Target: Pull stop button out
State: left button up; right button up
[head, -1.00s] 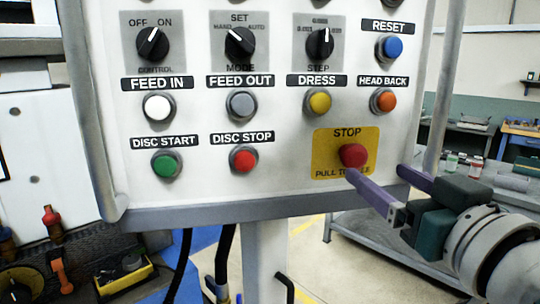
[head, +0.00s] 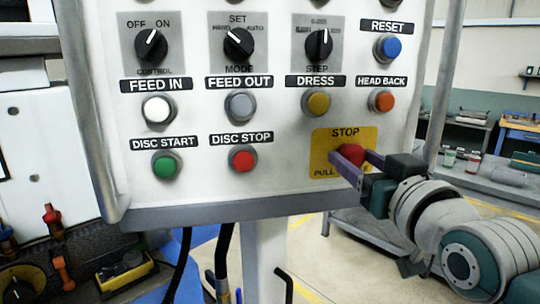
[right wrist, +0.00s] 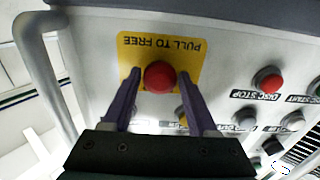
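The stop button is a red knob (head: 352,154) on a yellow plate (head: 328,139) marked STOP, at the lower right of the control panel. My right gripper (head: 350,156) is at the button, with its purple fingers open on either side of the knob. In the right wrist view the red knob (right wrist: 160,76) sits between the two fingertips (right wrist: 160,78). Small gaps show between knob and fingers there, so I see no grip on it. The left gripper is not in view.
The control panel (head: 205,183) carries other buttons close by: the orange HEAD BACK button (head: 381,100), the yellow DRESS button (head: 316,102) and the red DISC STOP button (head: 242,159). A metal side rail (head: 443,85) runs up the panel's right edge. A workbench (head: 480,176) stands behind at right.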

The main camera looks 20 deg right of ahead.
grip_shut()
dwell(0.6)
